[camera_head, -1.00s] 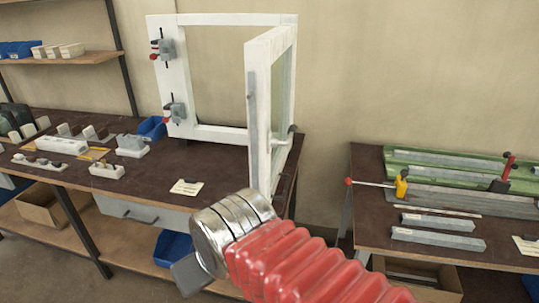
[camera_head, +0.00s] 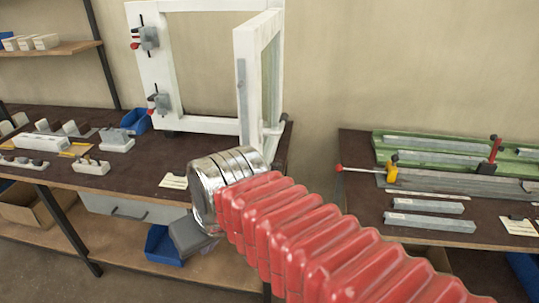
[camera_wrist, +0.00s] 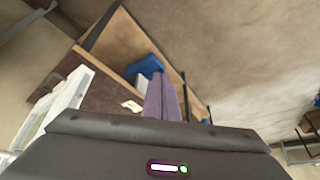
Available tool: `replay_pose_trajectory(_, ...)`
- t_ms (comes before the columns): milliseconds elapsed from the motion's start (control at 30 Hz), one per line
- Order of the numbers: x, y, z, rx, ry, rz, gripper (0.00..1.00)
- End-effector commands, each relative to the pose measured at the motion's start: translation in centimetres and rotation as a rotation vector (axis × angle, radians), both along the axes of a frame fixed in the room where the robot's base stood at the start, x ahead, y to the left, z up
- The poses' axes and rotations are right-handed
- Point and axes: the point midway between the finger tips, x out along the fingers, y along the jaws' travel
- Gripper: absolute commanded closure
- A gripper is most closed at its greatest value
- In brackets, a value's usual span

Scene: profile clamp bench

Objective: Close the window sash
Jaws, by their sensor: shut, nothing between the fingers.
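The white window frame (camera_head: 158,72) stands upright at the back of the left bench. Its white sash (camera_head: 247,105) is swung open, standing out from the frame's right side towards me. A grey strip (camera_head: 241,85) runs down the sash's near edge. In the wrist view the sash (camera_wrist: 62,108) shows at the left. My gripper (camera_head: 190,238) is shut and empty, low in front of the bench's front edge, below the sash and apart from it. My silver wrist and red sleeve hide much of it and the bench's right front. Its fingertips are not clear.
Two grey clamps with red knobs (camera_head: 147,38) sit on the frame's left post. Small blocks and a paper card (camera_head: 173,182) lie on the left bench. A second bench (camera_head: 365,205) with metal profiles stands at the right, with a gap between the benches.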

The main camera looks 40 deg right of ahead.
Motion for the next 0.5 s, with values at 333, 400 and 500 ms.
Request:
replay_pose_trajectory(333, 3.2, -6.8, 2.2, 0.100, 0.063, -0.176, 1.00)
replay_pose_trajectory(400, 3.8, -8.3, 2.6, 0.123, 0.068, -0.209, 1.00)
replay_pose_trajectory(500, 4.4, -10.8, 3.1, 0.156, 0.075, -0.255, 1.00)
